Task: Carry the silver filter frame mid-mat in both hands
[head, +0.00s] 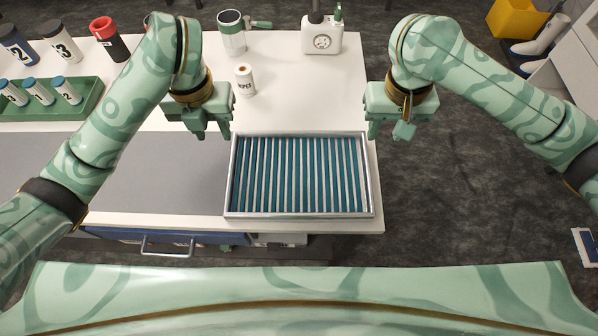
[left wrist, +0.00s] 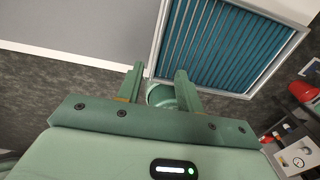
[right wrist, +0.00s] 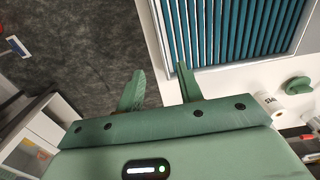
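The silver filter frame (head: 229,178), with blue pleats between its bars, lies flat at the right end of the bench, partly over the right edge of the grey mat (head: 150,172). My left gripper (head: 212,134) hangs above the bench near the frame's far left corner, open and empty. My right gripper (head: 388,135) is off the bench's right edge, near the frame's far right corner, open and empty. The frame also shows in the left wrist view (left wrist: 158,40) and the right wrist view (right wrist: 262,58). Neither gripper visibly touches it.
A wipes roll (head: 244,80), a canister (head: 231,33) and a gauge box (head: 321,36) stand behind the frame. A green rack (head: 85,105) of small bottles and several larger bottles are at the left. The mat's middle is clear.

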